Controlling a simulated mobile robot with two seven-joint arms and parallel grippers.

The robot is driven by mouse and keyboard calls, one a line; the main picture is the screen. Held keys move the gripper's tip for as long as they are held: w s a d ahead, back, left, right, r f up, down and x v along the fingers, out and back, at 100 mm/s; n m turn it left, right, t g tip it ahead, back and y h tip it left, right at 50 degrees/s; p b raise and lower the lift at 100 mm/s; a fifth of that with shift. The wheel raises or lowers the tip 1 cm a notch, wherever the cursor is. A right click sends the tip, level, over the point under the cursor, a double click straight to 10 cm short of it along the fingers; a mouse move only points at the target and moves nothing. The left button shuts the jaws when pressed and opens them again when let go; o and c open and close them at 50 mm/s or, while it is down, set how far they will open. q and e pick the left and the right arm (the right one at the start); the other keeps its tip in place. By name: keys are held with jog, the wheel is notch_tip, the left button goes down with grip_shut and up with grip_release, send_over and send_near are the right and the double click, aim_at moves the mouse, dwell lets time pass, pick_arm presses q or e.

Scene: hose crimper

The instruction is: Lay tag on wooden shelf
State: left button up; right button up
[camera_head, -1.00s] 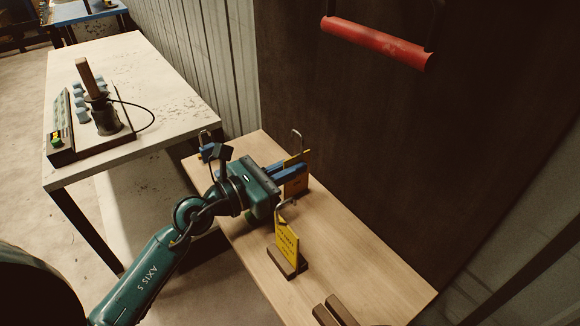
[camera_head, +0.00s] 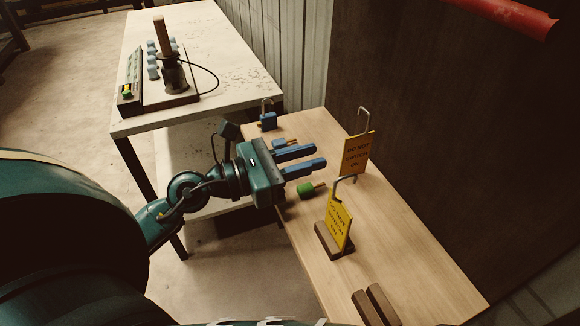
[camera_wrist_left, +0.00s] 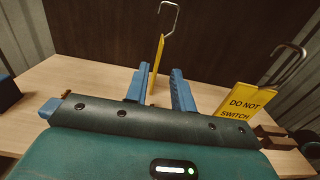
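A yellow tag (camera_head: 356,152) with a metal hook stands upright on the wooden shelf (camera_head: 410,240), near the dark wall. Whether anything supports its base is hard to see. My left gripper (camera_head: 318,156) is open and empty, with its blue fingers pointing at this tag from the left. The tag is just past the fingertips. In the left wrist view the tag (camera_wrist_left: 156,66) shows nearly edge-on, in line with the gap between the fingers. A second yellow tag (camera_head: 339,219) with a hook stands in a brown block nearer the front. My right gripper is not in view.
A green padlock (camera_head: 306,189) lies below the fingers, and a blue padlock (camera_head: 268,121) stands at the shelf's far end. Brown blocks (camera_head: 374,304) lie at the near end. A red bar (camera_head: 505,14) is at top right. A white table (camera_head: 225,72) holds a control box.

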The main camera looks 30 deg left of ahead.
pick_arm(q)
jog(key=shift+b+v, duration=0.45)
jog(key=shift+v, duration=1.1)
